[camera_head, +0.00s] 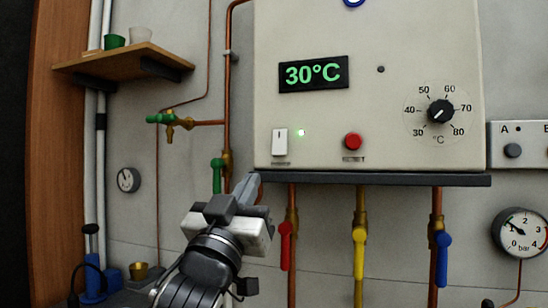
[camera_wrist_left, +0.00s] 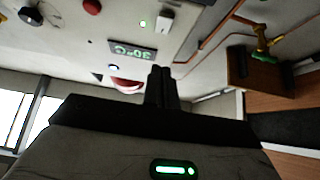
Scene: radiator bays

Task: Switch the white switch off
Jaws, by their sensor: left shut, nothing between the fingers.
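The white switch (camera_head: 280,141) is a small upright rocker at the lower left of the boiler panel (camera_head: 330,130). A small green light (camera_head: 301,132) glows just right of it. In the left wrist view the switch (camera_wrist_left: 166,20) shows near the top, beside the lit green light (camera_wrist_left: 143,23). My left gripper (camera_head: 249,186) is shut and empty, below and left of the switch and apart from it. Its closed fingers (camera_wrist_left: 161,86) point up in the left wrist view. My right gripper is in neither view.
A red button (camera_head: 352,141), a dial (camera_head: 440,111) and a 30°C display (camera_head: 313,74) share the panel. Red (camera_head: 286,245), yellow (camera_head: 359,250) and blue (camera_head: 442,258) valve handles hang below. A green-handled valve (camera_head: 217,175) is close left of my gripper. A shelf (camera_head: 125,65) juts out upper left.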

